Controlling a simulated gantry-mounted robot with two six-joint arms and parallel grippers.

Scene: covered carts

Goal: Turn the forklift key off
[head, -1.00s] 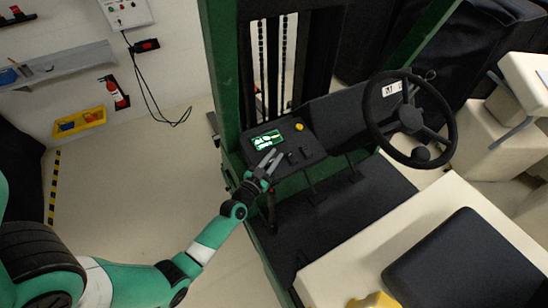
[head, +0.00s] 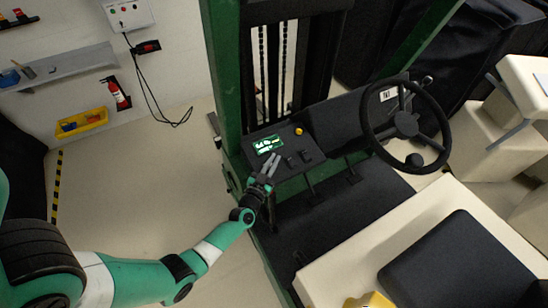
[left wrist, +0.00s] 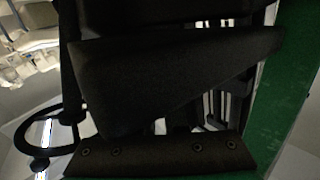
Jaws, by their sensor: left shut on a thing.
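The forklift's dark dash panel (head: 290,160) carries a lit green display (head: 268,145), a yellow knob (head: 298,131) and small dark levers. My left gripper (head: 272,162) reaches in from the left, with its two grey fingers at the panel just below the display. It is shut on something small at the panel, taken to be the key. The key itself is too small or hidden to make out, so its turn position cannot be told. The left wrist view shows no clear fingertips or key. My right gripper is not in view.
The steering wheel (head: 406,125) stands right of the panel and also shows in the left wrist view (left wrist: 42,135). A green mast post (head: 224,90) rises behind the panel. The black seat (head: 455,265) is at lower right. Open floor lies left of the forklift.

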